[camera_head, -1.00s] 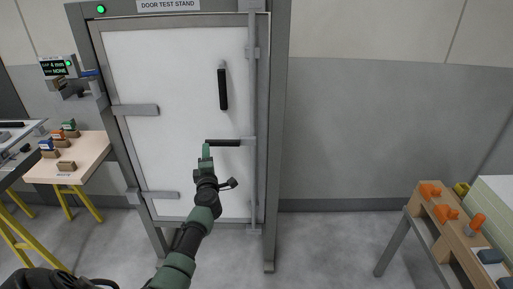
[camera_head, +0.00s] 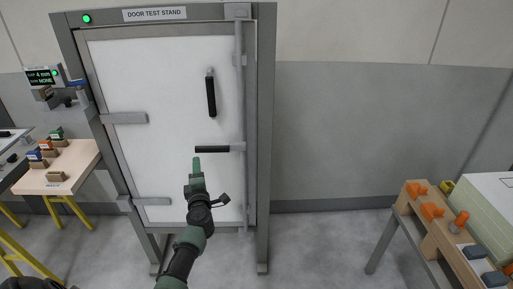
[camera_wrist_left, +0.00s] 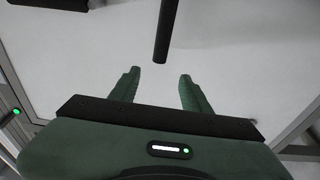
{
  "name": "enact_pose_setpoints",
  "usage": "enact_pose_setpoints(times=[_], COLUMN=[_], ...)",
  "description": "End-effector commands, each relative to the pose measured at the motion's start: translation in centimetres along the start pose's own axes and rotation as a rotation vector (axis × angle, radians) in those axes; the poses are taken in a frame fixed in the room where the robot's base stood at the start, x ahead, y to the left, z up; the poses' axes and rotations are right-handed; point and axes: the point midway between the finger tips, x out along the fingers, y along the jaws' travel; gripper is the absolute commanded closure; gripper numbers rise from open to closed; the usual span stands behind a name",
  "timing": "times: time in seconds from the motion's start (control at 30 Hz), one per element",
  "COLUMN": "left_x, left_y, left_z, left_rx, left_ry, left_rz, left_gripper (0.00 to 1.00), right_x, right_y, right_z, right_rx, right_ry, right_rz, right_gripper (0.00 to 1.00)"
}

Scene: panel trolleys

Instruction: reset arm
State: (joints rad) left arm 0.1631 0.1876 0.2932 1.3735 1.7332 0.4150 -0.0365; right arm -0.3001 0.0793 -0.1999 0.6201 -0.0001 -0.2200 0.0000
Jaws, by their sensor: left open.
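My left arm reaches up from the bottom of the head view, with its green gripper (camera_head: 196,165) in front of the white door panel (camera_head: 150,75). In the left wrist view the two green fingers (camera_wrist_left: 158,88) stand apart with nothing between them. A black lever handle (camera_head: 213,149) sits just above the gripper in the head view. In the wrist view the dark bar of the handle (camera_wrist_left: 167,30) lies beyond the fingertips, apart from them. My right gripper is not in view.
The grey frame (camera_head: 264,130) of the door test stand surrounds the door, with a black vertical handle (camera_head: 211,95) higher up. A table with small blocks (camera_head: 62,175) stands at the left. A bench with orange parts (camera_head: 432,211) stands at the right. Floor between is clear.

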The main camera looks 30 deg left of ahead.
Motion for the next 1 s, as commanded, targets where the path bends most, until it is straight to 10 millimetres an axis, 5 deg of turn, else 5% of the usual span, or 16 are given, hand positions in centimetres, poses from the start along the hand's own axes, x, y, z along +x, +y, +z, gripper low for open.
enact_pose_setpoints(times=[0.23, 0.37, 0.57, 0.7, 1.0], left_x=[-0.1, -1.7, -8.3, -14.8, -31.6], left_y=[-0.5, -4.2, -15.9, -24.4, -39.9], left_z=[0.2, 1.8, 5.9, 7.3, 4.8], left_rx=[0.016, 0.149, 0.549, 0.808, 1.279], left_ry=[-0.008, -0.074, -0.325, -0.532, -0.999], left_rz=[-0.005, -0.036, -0.133, -0.207, -0.357], left_gripper=[0.53, 0.53, 0.53, 0.53, 0.53], right_x=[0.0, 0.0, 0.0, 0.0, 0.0], right_y=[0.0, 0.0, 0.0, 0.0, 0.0], right_z=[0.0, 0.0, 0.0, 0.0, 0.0], right_rx=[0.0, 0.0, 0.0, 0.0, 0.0], right_ry=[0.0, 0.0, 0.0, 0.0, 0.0], right_rz=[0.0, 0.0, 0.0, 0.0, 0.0], right_gripper=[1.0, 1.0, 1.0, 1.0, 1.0])
